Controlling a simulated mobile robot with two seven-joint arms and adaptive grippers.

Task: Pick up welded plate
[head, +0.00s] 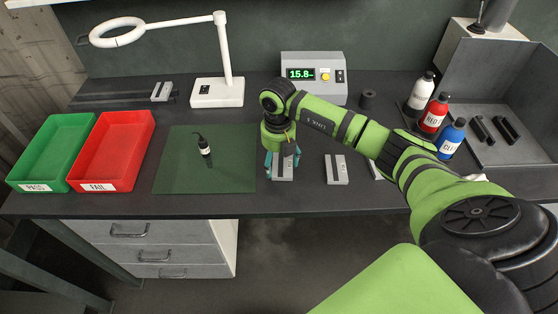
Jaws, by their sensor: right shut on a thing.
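A grey welded plate (283,171) is on the dark bench, just right of the green mat. My right gripper (282,164) points down over it and is shut on it, the fingers hiding its upper part. I cannot tell whether the plate is clear of the bench. Another grey plate (336,169) lies to the right, and a third (376,171) is partly hidden behind my right arm. A similar plate (161,92) sits at the back left by the lamp. My left gripper is not in view.
A red FAIL tray (84,185) and a green PASS tray (17,187) stand left. A lamp (217,93), a display box (313,59) and several bottles, including a red one (434,115), stand behind or right.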

